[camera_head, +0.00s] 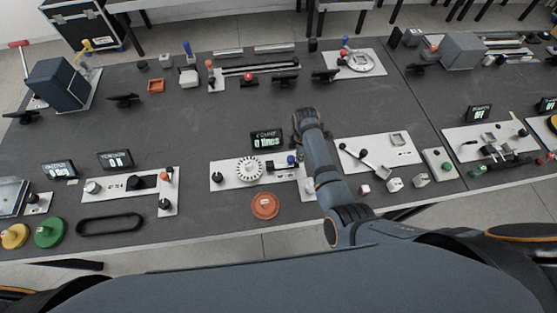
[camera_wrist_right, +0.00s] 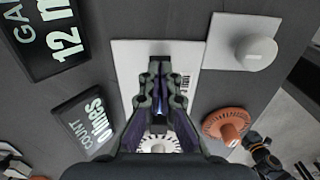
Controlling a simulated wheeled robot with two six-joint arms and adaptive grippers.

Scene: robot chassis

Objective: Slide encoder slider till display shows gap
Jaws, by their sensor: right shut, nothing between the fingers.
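A white plate (camera_head: 225,174) carries a toothed white encoder disc (camera_head: 250,169) and a black knob (camera_head: 217,177). A small blue part (camera_head: 291,160) shows at its right end beside my right gripper (camera_head: 296,147). In the right wrist view my right gripper (camera_wrist_right: 161,72) is shut and empty over the plate (camera_wrist_right: 126,65), partly covering the disc (camera_wrist_right: 158,144). I cannot make out the slider or whether the fingers touch it. The count display (camera_head: 266,140) reads 0 lines. The gap display (camera_wrist_right: 50,30) reads 12 with a cut-off unit. My left gripper is out of view.
An orange disc (camera_head: 265,205) lies in front of the plate. A square white plate with a round knob (camera_wrist_right: 255,52) is close beside the gripper. Another white panel with a lever (camera_head: 380,152) stands right of my forearm. Dark table behind the count display is mostly clear.

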